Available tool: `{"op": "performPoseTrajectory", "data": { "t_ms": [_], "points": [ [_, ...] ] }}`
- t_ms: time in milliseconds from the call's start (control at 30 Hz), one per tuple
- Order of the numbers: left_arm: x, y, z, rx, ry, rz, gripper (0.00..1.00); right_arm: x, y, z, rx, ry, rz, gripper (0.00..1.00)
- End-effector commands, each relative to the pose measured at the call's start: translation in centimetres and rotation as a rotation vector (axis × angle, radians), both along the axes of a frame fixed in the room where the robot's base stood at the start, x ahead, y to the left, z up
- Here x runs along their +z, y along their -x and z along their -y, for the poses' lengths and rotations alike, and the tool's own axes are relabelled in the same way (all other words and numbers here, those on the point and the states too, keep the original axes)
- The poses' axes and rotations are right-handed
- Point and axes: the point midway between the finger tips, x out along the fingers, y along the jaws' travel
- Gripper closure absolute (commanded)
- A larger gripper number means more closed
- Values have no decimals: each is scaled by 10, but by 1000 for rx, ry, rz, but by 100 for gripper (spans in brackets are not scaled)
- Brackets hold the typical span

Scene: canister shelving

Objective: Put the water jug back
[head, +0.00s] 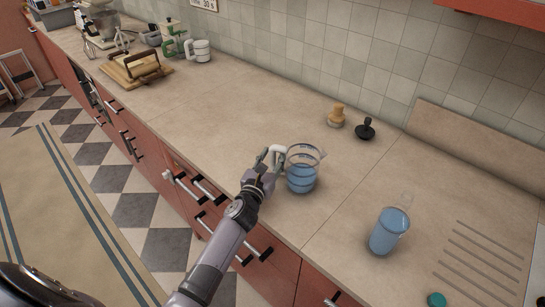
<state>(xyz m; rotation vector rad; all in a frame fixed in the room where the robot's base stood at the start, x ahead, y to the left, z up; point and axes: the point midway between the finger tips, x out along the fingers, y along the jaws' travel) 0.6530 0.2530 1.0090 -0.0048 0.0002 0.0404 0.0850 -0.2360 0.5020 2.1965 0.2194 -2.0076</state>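A clear jug (302,180) with blue water and a white handle stands upright on the counter near its front edge. My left gripper (270,158) is at the jug's handle, on its left side, with its fingers close around or against the handle. I cannot tell whether they are closed on it. A second clear container (389,232) with blue water stands on the counter to the right, nearer the front. My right gripper is not in view.
A wooden tamper-like piece (336,117) and a black one (365,130) stand by the tiled wall. A white mug (201,51), green-framed press (173,41) and wooden board (136,71) are at the far left. A green cap (436,299) lies at the bottom right. The middle counter is clear.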

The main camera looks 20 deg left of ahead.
Motion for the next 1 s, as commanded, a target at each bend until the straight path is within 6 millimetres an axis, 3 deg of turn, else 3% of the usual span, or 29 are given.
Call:
{"op": "performPoseTrajectory", "data": {
  "t_ms": [233,700,1000],
  "points": [
    [4,3,0,0,-1,-2,63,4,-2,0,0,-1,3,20],
    [2,94,4,-1,0,-2,63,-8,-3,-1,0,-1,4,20],
    [4,120,5,0,-1,0,63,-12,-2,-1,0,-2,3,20]
  ]
}}
